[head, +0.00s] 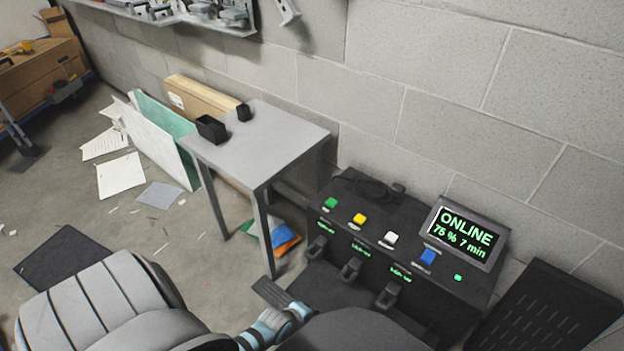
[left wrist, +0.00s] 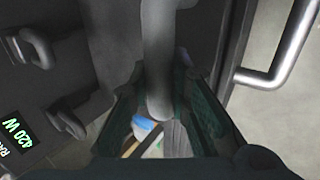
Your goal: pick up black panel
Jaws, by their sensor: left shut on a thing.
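A black slotted panel (head: 545,308) leans at the lower right of the head view, right of the console and low against the block wall. My left gripper (left wrist: 160,82) is shut on a grey bar (left wrist: 157,45) in the left wrist view. The bar runs down between its two dark green fingers. I cannot tell which object the bar belongs to. In the head view my left arm is low in the middle, and its fingertips are hard to make out there. My right gripper is not in view.
A black console (head: 345,215) has coloured buttons, hooked levers and an ONLINE screen (head: 463,238). A grey table (head: 265,140) with small black boxes stands left of it. A dark flat sheet (head: 62,258) and papers lie on the floor. The wrist view shows a metal handle (left wrist: 290,55).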

